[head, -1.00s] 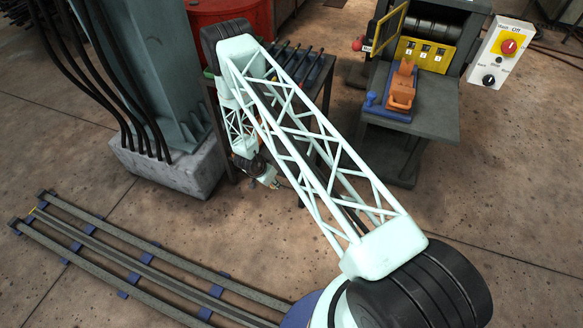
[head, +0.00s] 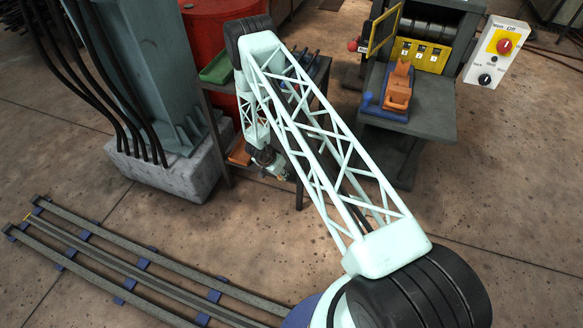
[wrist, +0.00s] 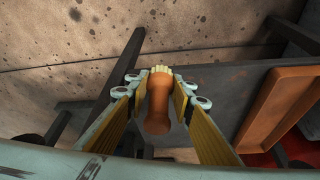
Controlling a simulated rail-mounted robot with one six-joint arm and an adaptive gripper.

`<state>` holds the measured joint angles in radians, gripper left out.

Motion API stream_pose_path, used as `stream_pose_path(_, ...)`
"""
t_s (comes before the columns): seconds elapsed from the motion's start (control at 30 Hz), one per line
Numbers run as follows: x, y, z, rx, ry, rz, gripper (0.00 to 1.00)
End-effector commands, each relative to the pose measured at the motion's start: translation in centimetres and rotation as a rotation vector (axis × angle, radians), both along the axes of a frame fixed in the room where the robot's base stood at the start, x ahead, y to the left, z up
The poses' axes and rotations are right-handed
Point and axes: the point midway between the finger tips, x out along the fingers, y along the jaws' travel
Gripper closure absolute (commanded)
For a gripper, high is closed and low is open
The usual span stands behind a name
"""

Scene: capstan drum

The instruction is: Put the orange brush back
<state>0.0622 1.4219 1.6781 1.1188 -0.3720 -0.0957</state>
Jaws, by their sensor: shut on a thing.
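The orange brush (wrist: 157,110) has a rounded orange-brown body with pale bristles at its far end. It sits between the two fingers of my gripper (wrist: 158,92), which is shut on it. In the head view my gripper (head: 279,175) hangs low at the front of a dark table, and the brush cannot be made out there. An orange tray (wrist: 283,108) lies to the right of the gripper in the wrist view, on a dark shelf (wrist: 225,92). It seems to be the orange piece (head: 239,152) low on the table in the head view.
A green tray (head: 216,68) is on the tabletop, partly behind my arm. A red drum (head: 225,30) stands behind, and a steel column on a concrete block (head: 170,172) stands left. At right is a machine with an orange piece (head: 398,85) on a blue base, plus a control box (head: 496,50).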

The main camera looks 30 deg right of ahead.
Motion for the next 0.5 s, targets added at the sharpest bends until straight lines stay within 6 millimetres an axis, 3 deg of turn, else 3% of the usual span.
stream_pose_path(0.5, 3.8, -7.2, -0.1, -0.001, -0.001, -0.002, 0.91)
